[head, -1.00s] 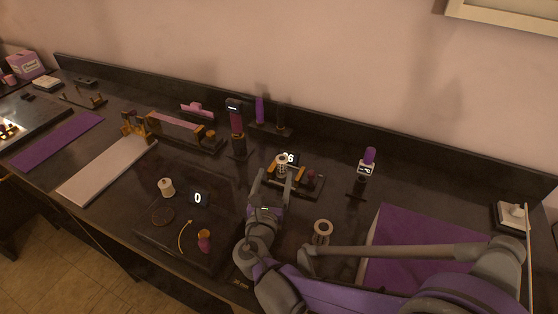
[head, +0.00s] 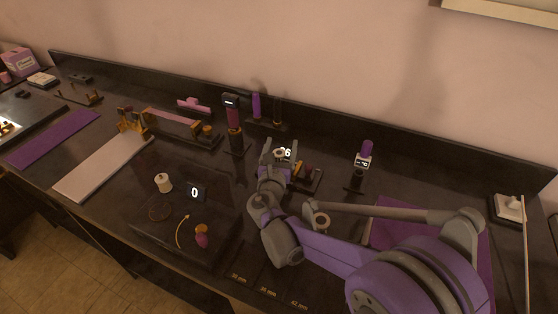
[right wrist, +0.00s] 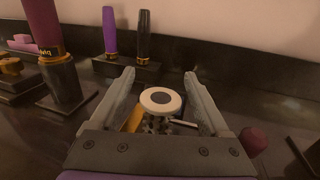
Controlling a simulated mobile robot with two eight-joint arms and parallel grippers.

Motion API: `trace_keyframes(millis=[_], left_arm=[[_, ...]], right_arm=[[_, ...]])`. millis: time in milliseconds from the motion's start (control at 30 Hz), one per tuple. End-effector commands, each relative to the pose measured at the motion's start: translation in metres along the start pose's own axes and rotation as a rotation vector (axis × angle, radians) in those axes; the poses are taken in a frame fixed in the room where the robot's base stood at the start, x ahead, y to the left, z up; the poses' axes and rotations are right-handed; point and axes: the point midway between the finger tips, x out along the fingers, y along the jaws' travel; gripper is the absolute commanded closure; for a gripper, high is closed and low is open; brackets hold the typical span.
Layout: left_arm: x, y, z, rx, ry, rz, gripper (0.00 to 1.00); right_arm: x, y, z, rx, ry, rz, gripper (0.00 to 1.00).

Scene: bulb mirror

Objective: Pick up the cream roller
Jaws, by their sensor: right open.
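A cream-topped roller (right wrist: 161,101) with a dark centre stands upright between the open fingers of my right gripper (right wrist: 160,84) in the right wrist view. Its lower part is dark and patterned, partly hidden by the gripper body. Another cream roller (head: 163,183) stands on the dark scale (head: 185,236), left of centre. My left gripper is out of view.
A purple-topped post (right wrist: 109,32) and a dark post (right wrist: 143,36) stand behind the gripper. A thick maroon-and-black post (right wrist: 58,74) stands to the left. A pale board (head: 101,168) lies at left.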

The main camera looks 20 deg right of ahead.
Motion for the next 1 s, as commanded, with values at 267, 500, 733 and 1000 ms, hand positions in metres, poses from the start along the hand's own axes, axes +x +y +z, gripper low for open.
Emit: trace_keyframes(millis=[267, 500, 733, 1000], left_arm=[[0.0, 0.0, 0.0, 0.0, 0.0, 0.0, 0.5], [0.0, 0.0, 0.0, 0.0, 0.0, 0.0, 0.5], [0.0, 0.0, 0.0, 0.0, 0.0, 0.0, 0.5], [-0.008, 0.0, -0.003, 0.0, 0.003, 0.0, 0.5]], right_arm=[[-0.001, 0.0, 0.0, 0.0, 0.0, 0.0, 0.53], [-0.001, 0.0, 0.0, 0.0, 0.0, 0.0, 0.96], [-0.001, 0.0, 0.0, 0.0, 0.0, 0.0, 1.0], [-0.001, 0.0, 0.027, 0.001, -0.001, 0.0, 1.0]])
